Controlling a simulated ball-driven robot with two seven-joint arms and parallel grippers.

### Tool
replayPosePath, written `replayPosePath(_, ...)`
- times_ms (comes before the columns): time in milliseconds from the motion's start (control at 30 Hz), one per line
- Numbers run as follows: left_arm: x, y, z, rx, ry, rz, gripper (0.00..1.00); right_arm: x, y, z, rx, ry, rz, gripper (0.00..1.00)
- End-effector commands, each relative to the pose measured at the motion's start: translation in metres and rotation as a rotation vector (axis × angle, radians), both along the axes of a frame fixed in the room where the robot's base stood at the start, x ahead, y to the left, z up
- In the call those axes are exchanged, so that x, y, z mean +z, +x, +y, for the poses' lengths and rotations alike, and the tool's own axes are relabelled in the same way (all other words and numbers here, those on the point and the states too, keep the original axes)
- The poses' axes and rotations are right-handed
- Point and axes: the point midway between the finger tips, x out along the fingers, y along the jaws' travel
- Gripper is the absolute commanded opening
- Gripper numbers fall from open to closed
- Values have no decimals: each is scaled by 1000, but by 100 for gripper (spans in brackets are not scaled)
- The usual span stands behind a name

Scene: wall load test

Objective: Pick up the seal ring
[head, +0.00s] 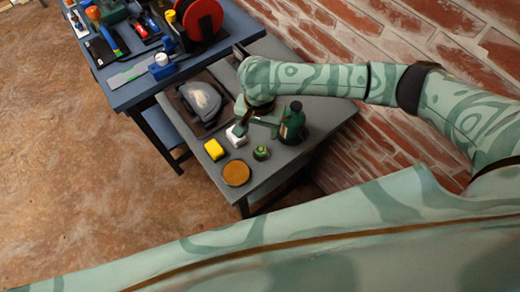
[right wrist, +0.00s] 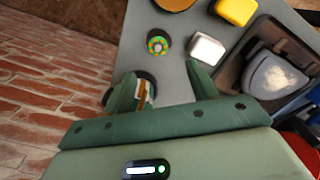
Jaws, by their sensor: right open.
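No plain ring stands out. A small round dark-green piece with a ring of yellow-orange dots (head: 261,153) may be the seal ring, but I cannot be sure. It sits on the grey table (head: 281,174), and in the right wrist view it lies beyond the fingertips (right wrist: 158,42). My right gripper (head: 257,128) is open and empty above the table, between a white block (head: 236,139) and a dark green bottle (head: 293,124). In the right wrist view its fingers (right wrist: 162,82) point towards the round piece, apart from it. My left gripper is out of view.
A yellow block (head: 214,149) and an orange-brown disc (head: 236,173) lie near the table's front edge. A dark tray (head: 186,98) holds a grey rounded thing with white on top. A blue bench (head: 130,92) carries tools. A brick wall (head: 350,45) stands behind.

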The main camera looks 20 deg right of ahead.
Motion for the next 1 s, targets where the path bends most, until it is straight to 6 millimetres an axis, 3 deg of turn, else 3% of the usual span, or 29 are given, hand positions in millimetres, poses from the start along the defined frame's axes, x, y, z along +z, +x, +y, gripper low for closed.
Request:
replayPosePath(33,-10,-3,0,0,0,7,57,-17,0,0,-1,0,2,58)
replayPosePath(100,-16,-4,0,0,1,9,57,-28,0,0,0,0,2,58)
replayPosePath(367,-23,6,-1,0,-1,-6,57,-45,-1,0,0,1,0,58)
replayPosePath(633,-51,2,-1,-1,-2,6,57,-88,-6,-2,1,-1,1,58)
replayPosePath(867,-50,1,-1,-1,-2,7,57,-89,-6,-2,2,-1,-3,58)
replayPosePath(900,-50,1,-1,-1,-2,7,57,-89,-6,-2,2,0,-4,55)
replayPosePath(1000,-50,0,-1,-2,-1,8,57,-89,-6,-2,1,0,-4,28)
